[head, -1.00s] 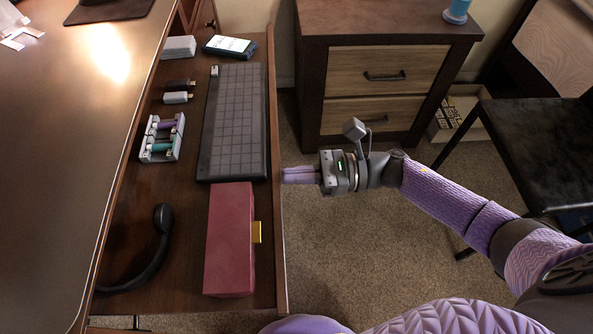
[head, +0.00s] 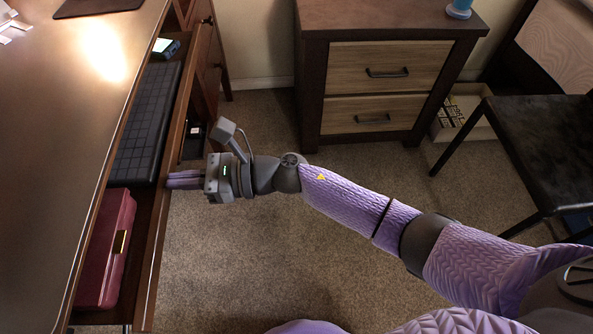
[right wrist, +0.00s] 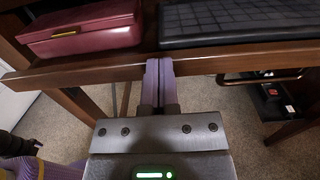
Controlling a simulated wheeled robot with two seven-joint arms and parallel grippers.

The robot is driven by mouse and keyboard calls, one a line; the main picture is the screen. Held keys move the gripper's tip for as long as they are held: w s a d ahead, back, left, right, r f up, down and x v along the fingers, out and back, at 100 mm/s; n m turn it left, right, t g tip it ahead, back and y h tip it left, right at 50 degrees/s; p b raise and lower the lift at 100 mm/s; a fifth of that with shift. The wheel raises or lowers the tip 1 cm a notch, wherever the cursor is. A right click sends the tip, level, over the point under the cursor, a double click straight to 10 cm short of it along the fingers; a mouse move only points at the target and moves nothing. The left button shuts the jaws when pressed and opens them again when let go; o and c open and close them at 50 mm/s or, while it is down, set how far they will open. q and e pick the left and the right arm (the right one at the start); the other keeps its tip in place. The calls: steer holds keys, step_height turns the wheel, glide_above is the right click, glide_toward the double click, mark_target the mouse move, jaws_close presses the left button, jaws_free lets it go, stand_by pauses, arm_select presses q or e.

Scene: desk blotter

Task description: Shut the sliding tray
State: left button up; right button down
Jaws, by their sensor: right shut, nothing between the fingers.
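The sliding tray (head: 152,262) is a wooden pull-out under the desk, partly out, with its front edge facing right in the head view. It also shows in the right wrist view (right wrist: 100,72), running across the picture. My right gripper (head: 172,180) is shut and empty, its purple fingertips at the tray's front edge about midway along. In the right wrist view the fingers (right wrist: 160,68) meet the front edge and appear to touch it. A black keyboard (head: 148,125) and a dark red case (head: 104,250) lie in the tray, partly under the desktop. My left gripper is not in view.
The desktop (head: 75,140) overhangs the tray at left. A drawer cabinet (head: 375,80) stands at the back, and a black chair (head: 540,150) is at right. A phone-like device (head: 165,48) lies at the tray's far end. Carpet between is clear.

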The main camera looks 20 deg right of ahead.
mark_target(152, 181)
steer(key=b+x, duration=0.1)
steer(key=x, duration=0.4)
steer(key=shift+a+f, duration=0.1)
steer(key=shift+a, duration=0.15)
steer(key=shift+w+a+b, duration=0.2)
steer(key=shift+a+b, duration=0.15)
steer(key=shift+a, duration=0.1)
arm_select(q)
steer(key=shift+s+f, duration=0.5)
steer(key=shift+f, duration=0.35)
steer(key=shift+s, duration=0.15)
arm_select(e)
steer(key=shift+r, duration=0.3)
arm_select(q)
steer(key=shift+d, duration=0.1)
